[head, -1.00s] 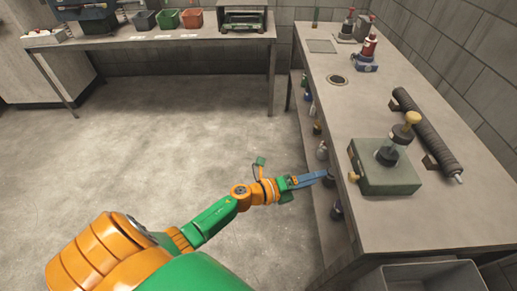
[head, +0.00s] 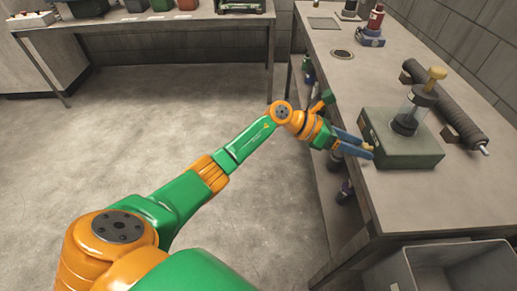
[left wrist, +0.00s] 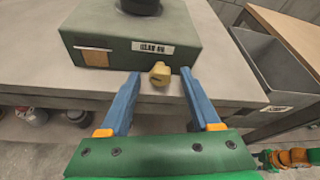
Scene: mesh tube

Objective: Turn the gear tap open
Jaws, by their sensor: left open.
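The green box (head: 395,155) stands near the front edge of the bench, with a clear cylinder and yellow knob (head: 437,73) on top. In the left wrist view a small yellow tap (left wrist: 159,75) sticks out from the front of the box (left wrist: 110,30), below a white label (left wrist: 152,48) that looks like it starts with "GEAR". My left gripper (head: 370,151) is open at the box front. In the wrist view its blue fingers lie on either side of the tap, with gaps between; contact is not visible. The tap is hidden in the head view. My right gripper is out of view.
A dark ribbed roller (head: 443,105) lies behind the box on the bench (head: 390,210). A grey bin (head: 440,268) stands at the near end. Bottles sit on the shelf under the bench. A red-topped device (head: 373,25) stands farther back.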

